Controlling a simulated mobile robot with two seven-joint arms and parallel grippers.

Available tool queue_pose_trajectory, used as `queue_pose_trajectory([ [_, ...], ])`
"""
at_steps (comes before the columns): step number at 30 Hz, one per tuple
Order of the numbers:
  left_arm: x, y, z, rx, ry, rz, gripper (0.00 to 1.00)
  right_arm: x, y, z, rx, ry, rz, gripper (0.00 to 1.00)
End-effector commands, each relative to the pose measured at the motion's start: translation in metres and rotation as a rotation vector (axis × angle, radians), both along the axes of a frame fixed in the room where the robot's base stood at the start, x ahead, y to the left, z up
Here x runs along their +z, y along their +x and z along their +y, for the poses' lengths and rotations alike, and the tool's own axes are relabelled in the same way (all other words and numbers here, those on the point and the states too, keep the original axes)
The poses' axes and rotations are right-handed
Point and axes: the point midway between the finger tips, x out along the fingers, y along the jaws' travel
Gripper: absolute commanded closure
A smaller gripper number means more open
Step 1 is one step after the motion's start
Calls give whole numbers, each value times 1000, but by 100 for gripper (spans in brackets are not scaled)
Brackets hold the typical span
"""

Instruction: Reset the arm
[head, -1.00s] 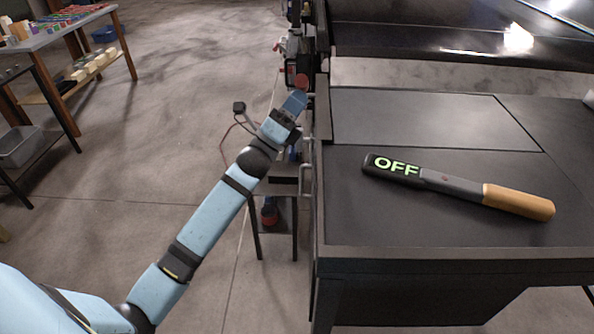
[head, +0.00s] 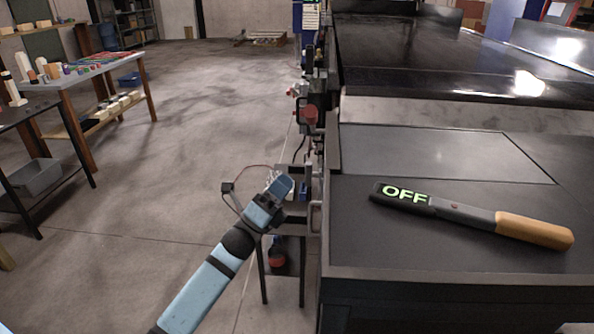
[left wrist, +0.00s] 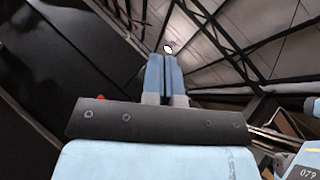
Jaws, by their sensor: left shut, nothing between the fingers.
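My left arm comes in from the lower left of the head view. Its gripper (head: 281,187) is just left of the black conveyor's side, apart from the detector. In the left wrist view the two blue fingers of the left gripper (left wrist: 164,75) lie together, shut, with nothing between them, and point up toward the ceiling. A handheld detector (head: 470,217) with a black head marked OFF in green, a grey middle and an orange handle lies on the conveyor's near black top (head: 400,258). My right gripper is not in view.
The conveyor (head: 400,60) runs away at the right. Beside its edge stand a small black stand (head: 262,270) and red-knobbed equipment (head: 309,115). Tables (head: 95,75) with small items and a grey bin (head: 35,177) are at the left. The floor between is clear.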

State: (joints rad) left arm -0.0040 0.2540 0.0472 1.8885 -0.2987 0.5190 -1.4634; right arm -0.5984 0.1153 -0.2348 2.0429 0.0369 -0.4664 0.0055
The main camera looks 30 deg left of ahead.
Motion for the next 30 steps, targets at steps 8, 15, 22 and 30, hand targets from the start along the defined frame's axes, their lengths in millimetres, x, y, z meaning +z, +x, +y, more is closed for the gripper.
queue_pose_trajectory([
  [8,-7,-4,1,-6,-12,16,100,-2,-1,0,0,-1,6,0],
  [15,-105,-29,-29,-191,-454,472,100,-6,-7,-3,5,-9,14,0],
  [22,-242,-112,-85,-284,-1236,1070,100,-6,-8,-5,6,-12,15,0],
  [30,-330,-229,-146,-117,-1985,1444,100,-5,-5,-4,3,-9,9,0],
])
